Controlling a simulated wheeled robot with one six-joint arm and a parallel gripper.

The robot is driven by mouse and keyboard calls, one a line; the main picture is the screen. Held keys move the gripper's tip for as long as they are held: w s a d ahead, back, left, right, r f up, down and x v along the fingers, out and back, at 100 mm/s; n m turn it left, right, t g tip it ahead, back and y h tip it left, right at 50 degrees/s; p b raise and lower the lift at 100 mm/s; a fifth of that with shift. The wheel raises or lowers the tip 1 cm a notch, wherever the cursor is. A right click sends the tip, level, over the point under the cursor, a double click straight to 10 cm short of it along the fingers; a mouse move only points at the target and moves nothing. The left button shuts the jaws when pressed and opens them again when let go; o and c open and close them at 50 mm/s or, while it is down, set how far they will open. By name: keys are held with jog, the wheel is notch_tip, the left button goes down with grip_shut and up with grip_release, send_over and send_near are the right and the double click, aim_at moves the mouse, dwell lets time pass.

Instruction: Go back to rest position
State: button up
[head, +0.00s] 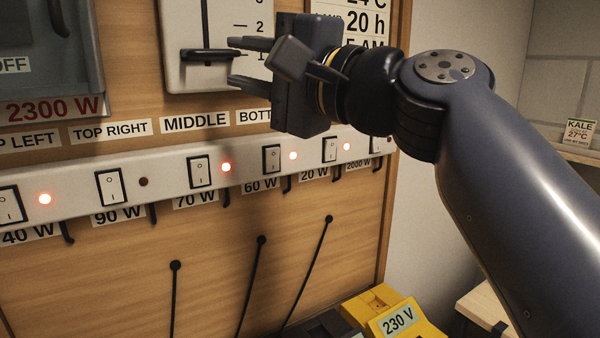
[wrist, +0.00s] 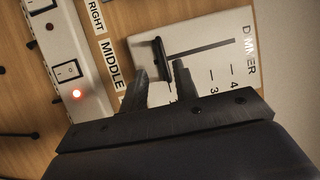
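My gripper (head: 232,62) is at the upper middle of the head view, in front of the board. Its two fingers are apart and nothing is held between them. The white dimmer panel (head: 183,25) is just beyond the fingertips. Its dark slider handle (head: 205,56) stands near the 1 mark. In the wrist view, the fingers (wrist: 157,75) show on the dimmer panel (wrist: 212,55), with the slider handle (wrist: 160,58) close to their tips. I cannot tell whether a finger touches it. My gripper hides part of the scale and of the label below.
A white switch strip (head: 70,185) crosses the board below; several lamps glow red, and the one by 90 W is dark. A grey box (head: 50,75) is at upper left. Black cables hang below. A yellow 230 V unit (head: 405,325) stands lower right, and a KALE packet (head: 578,133) on a shelf.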

aim_at(214, 55)
jog(key=p+x, duration=0.2)
jog(key=x, duration=0.4)
jog(key=shift+w+a+r, duration=0.1)
jog(key=shift+a+r, duration=0.15)
jog(key=shift+a, duration=0.05)
jog(key=shift+d+r+p, duration=0.2)
jog(key=shift+r+p, duration=0.1)
